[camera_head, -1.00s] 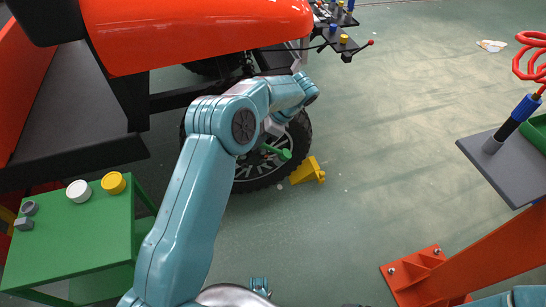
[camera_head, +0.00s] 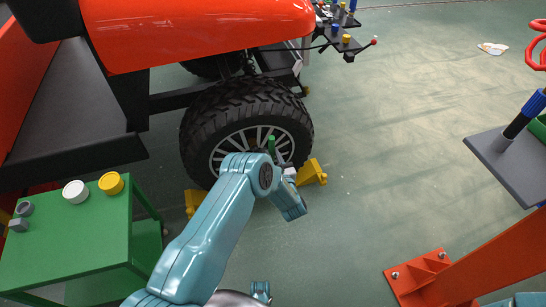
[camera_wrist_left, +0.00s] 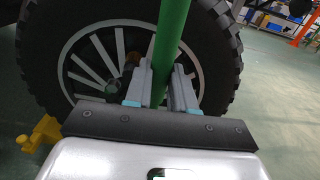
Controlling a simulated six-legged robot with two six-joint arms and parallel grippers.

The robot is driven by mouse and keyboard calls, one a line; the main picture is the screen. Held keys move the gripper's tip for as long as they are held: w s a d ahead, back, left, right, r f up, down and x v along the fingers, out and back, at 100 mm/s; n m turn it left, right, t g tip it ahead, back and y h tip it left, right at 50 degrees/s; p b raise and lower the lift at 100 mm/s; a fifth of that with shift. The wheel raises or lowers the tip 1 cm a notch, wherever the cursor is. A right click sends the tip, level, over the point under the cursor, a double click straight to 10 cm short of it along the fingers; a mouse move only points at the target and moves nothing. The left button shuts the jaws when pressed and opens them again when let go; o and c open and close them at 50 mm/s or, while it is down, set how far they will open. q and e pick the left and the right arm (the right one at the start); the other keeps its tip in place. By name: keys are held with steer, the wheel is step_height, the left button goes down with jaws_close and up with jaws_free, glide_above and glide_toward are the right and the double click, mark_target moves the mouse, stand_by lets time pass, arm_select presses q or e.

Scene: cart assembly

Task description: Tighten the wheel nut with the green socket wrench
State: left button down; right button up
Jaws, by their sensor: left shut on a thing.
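The black tyre with its grey spoked wheel (camera_head: 222,113) stands under the orange vehicle and also fills much of the left wrist view (camera_wrist_left: 95,45). My left gripper (camera_head: 284,167) is in front of the lower right of the wheel in the head view. It is shut on the green socket wrench (camera_head: 271,145). In the left wrist view the wrench (camera_wrist_left: 172,40) runs up from between the fingers (camera_wrist_left: 164,92), across the spokes. My right gripper is not in view.
Yellow wheel chocks (camera_head: 312,172) stand by the tyre. A green table (camera_head: 75,240) at left holds white and yellow round parts. An orange stand (camera_head: 435,275) and a grey tool plate (camera_head: 505,165) are at right. The floor between is free.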

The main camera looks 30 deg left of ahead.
arm_select(q)
steer(key=shift+r, duration=0.1)
steer(key=shift+b+x, duration=0.7)
steer(key=shift+x, duration=1.25)
steer(key=shift+w+a, duration=0.15)
steer(key=shift+a, duration=0.1)
steer(key=shift+r, duration=0.15)
steer(key=shift+b, duration=0.35)
steer(key=shift+b, duration=0.3)
